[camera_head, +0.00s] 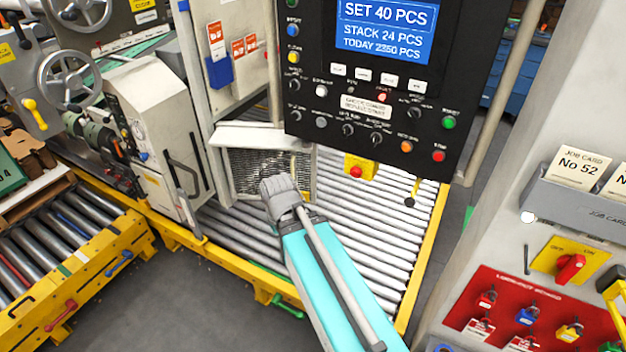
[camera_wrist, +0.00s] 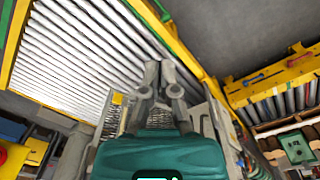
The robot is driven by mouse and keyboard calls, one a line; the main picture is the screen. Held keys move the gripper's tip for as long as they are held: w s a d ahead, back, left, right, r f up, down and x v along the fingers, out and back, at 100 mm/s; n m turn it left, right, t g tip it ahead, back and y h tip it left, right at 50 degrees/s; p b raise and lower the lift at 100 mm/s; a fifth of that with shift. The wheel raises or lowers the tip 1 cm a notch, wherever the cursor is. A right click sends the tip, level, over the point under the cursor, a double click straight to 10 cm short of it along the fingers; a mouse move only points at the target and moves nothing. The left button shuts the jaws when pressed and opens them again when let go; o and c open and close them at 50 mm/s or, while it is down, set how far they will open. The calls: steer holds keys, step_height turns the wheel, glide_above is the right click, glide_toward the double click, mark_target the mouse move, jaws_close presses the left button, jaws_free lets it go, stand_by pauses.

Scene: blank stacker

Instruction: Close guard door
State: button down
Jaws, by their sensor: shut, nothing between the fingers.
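A pale-framed panel with dark wire mesh (camera_head: 240,172), which looks like the guard door, stands over the roller bed under the control panel. I cannot tell for certain how far open it stands. Part of the mesh also shows in the wrist view (camera_wrist: 110,122), beyond my gripper. My gripper (camera_wrist: 160,72) is shut and empty, its two grey fingers together. In the head view my arm reaches in from the bottom, and its grey wrist overlaps the mesh's lower right; the fingertips are hidden there. I cannot tell whether they touch the panel.
A control panel (camera_head: 385,95) with a blue screen hangs above the rollers (camera_head: 350,200), which have a yellow frame. A pale machine cabinet (camera_head: 150,140) with a black handle stands at left. A lockout board (camera_head: 520,310) is at right. Grey floor lies open in front.

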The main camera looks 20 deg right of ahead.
mark_target(315, 175)
steer(key=w+d+f+n+t+h+b, duration=0.1)
steer(key=w+d+f+t+h+b, duration=0.4)
steer(key=w+d+b, duration=0.4)
steer(key=w+d+f+n+t+h+b, duration=0.1)
steer(key=w+d+f+t+h+b, duration=0.15)
steer(key=w+d+f+b, duration=0.7)
steer(key=w+d+f+n+t+b, duration=0.1)
steer(key=w+f+n+t+b, duration=0.2)
steer(key=b, duration=0.7)
steer(key=w+d+f+n+t+h+b, duration=0.1)
steer(key=w+n+t+b, duration=0.4)
steer(key=b, duration=0.5)
steer(key=shift+w+f+n, duration=0.9)
steer(key=shift+w+n, duration=0.1)
steer(key=shift+w, duration=0.25)
steer(key=x, duration=1.4)
steer(key=shift+r, duration=0.1)
steer(key=shift+d, duration=0.1)
